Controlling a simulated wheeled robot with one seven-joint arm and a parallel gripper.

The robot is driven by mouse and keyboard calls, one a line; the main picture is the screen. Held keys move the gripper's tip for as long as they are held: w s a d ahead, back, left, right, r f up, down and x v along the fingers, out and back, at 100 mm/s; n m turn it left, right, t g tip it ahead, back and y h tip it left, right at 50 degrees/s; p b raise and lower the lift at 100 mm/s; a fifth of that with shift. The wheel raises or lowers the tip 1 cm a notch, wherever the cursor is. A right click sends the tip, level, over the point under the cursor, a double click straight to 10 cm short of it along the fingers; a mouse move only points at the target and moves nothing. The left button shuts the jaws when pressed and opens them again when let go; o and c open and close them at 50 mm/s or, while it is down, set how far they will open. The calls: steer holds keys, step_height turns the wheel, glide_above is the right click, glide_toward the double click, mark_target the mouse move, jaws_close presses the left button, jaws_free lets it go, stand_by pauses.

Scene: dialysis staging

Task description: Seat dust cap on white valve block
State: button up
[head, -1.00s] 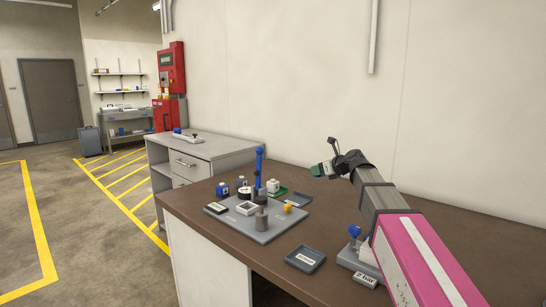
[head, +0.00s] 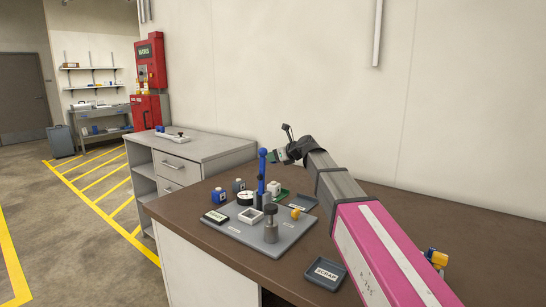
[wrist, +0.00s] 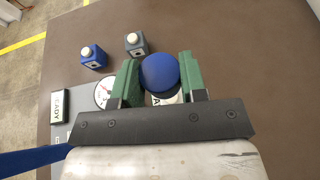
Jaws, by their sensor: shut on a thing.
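My gripper (wrist: 160,82) has green fingers shut on a round blue cap (wrist: 160,72), which I take to be the dust cap. In the wrist view a white lettered surface (wrist: 166,98), probably this block, shows partly under the cap. The cap hides most of it; the gap between them is unclear.
A dial gauge (wrist: 102,94) and two blocks (wrist: 93,57) (wrist: 137,45) stand nearby. A SCRAP tray (head: 327,274) lies in front.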

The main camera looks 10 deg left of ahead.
mark_target(275, 182)
steer(key=shift+f, duration=0.2)
steer(key=shift+f, duration=4.55)
steer(key=shift+f, duration=0.2)
steer(key=o, duration=1)
